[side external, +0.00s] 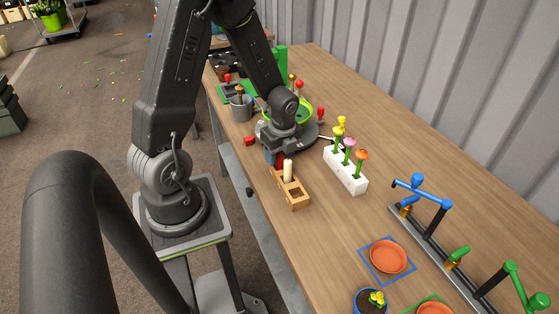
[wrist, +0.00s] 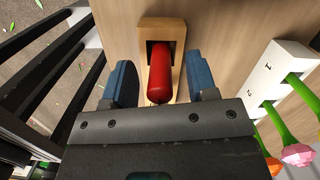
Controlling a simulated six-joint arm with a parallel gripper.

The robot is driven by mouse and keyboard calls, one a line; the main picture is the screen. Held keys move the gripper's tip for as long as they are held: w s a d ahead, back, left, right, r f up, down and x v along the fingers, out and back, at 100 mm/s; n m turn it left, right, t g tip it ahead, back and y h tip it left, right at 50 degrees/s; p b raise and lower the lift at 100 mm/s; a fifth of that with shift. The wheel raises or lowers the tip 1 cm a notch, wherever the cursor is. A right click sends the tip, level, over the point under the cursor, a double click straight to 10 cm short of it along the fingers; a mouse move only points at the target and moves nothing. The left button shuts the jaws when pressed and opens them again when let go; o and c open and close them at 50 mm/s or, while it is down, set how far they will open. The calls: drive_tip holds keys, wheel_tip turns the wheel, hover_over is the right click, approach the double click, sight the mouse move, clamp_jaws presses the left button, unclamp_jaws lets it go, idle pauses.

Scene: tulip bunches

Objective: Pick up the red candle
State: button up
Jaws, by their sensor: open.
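The red candle (wrist: 160,72) stands in a wooden holder (wrist: 176,25) in the wrist view. My gripper (wrist: 161,84) is open, with one blue finger on each side of the candle and a gap on both sides. In the side view, my gripper (side external: 274,158) is low over the far end of the wooden holder (side external: 294,196).
A white block (side external: 345,172) with several flowers stands to the right of the holder. The table's left edge is close to the holder.

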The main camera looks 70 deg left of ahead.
drive_tip(key=shift+f, duration=0.45)
clamp_jaws()
drive_tip(key=shift+r, duration=0.1)
